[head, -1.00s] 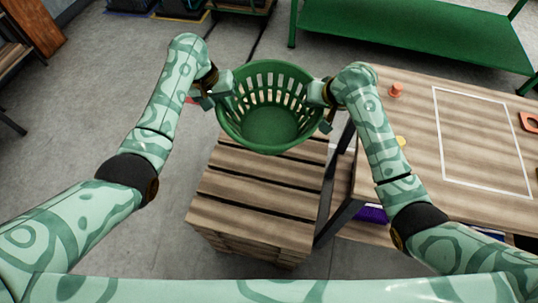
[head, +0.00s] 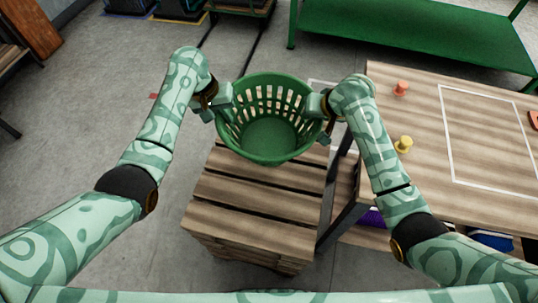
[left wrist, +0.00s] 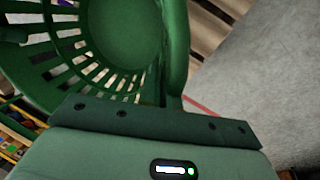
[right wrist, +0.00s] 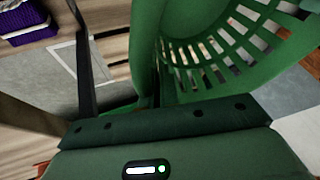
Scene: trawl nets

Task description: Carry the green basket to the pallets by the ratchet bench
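The green basket (head: 268,133) is an empty, slotted round tub held upright between my two grippers. In the head view it overlaps the far end of the wooden pallet stack (head: 258,205); I cannot tell whether its base touches the top slats. My left gripper (head: 222,101) is shut on the basket's left rim, and my right gripper (head: 322,104) is shut on its right rim. The basket's wall fills much of the left wrist view (left wrist: 125,35) and the right wrist view (right wrist: 190,25). My fingertips are largely hidden.
A wooden bench (head: 425,190) with a white outlined rectangle stands right of the pallets. It carries an orange knob (head: 401,88) and a yellow knob (head: 403,144). A green table (head: 410,35) stands behind. Grey floor (head: 80,120) is open on the left.

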